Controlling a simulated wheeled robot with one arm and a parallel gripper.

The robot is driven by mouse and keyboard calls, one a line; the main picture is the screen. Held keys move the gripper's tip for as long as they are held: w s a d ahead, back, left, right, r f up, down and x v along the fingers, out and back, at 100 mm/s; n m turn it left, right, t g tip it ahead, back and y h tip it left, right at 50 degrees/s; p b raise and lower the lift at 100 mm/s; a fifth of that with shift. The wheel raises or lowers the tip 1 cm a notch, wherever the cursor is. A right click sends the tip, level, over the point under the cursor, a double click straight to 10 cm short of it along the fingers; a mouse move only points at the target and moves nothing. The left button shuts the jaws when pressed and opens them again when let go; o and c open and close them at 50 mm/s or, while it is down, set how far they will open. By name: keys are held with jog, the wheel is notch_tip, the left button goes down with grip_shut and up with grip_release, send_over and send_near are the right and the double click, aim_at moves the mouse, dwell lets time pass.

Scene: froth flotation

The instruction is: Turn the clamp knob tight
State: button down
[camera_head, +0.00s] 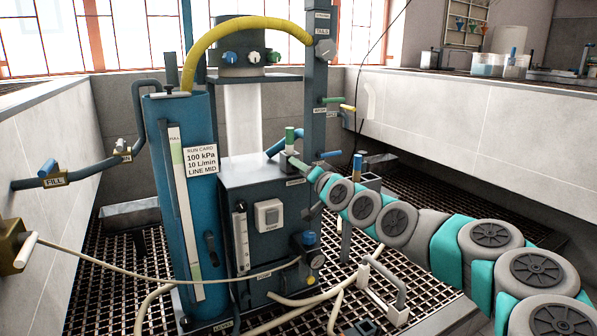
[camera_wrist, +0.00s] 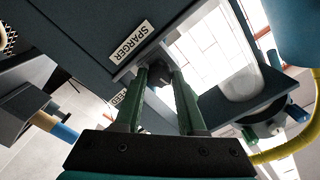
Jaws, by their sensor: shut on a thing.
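My gripper (camera_wrist: 160,78) is shut on a small dark part (camera_wrist: 158,76) between its two green fingers, below the edge of the blue-grey cabinet that carries a SPARGER label (camera_wrist: 131,43). My fingers hide much of this part, and I cannot tell whether it is the clamp knob. In the head view my arm comes in from the lower right and ends at the upper right of the cabinet (camera_head: 262,195). A grey round knob (camera_head: 326,48) sits high on the blue-grey column, well above my gripper.
A blue cylinder (camera_head: 190,225) with a run card (camera_head: 201,159) stands left of the cabinet. A yellow hose (camera_head: 245,24) arches from it to the column. A blue-and-brown handle (camera_head: 357,166) stands close behind my arm. Cream hoses (camera_head: 160,271) cross the grating floor.

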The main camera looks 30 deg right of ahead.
jog(key=shift+a+r+m+b, duration=0.1)
jog(key=shift+a+m+b, duration=0.1)
jog(key=shift+m+b, duration=0.25)
dwell(0.3)
jog(key=c, duration=0.5)
grip_release()
jog(key=shift+d, duration=0.15)
